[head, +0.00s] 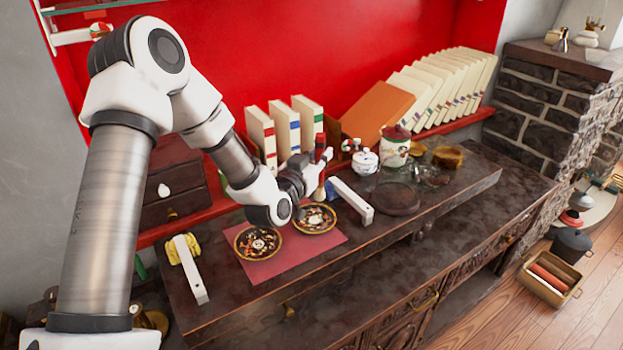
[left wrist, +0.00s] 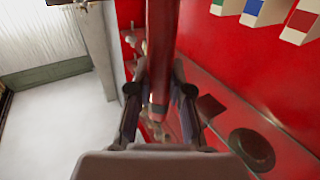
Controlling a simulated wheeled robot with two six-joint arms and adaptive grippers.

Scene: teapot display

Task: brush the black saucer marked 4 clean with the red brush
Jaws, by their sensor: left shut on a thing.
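Two black saucers with orange and light specks lie on a pink-red mat (head: 284,262): a left saucer (head: 258,243) and a right saucer (head: 314,217). Their marks are too small to read, so I cannot tell which is 4. My left gripper (head: 319,166) is shut on the red brush (head: 320,145), which it holds roughly upright, bristles down, at the back edge of the right saucer. I cannot tell whether the bristles touch it. In the left wrist view the brush's red handle (left wrist: 160,60) runs between the fingers. My right gripper is not in view.
A white bar (head: 191,270) and a yellow cloth (head: 182,247) lie left of the mat. A lidded pot (head: 365,161), a canister (head: 396,148) and glassware crowd the right. Books (head: 286,130) line the back shelf.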

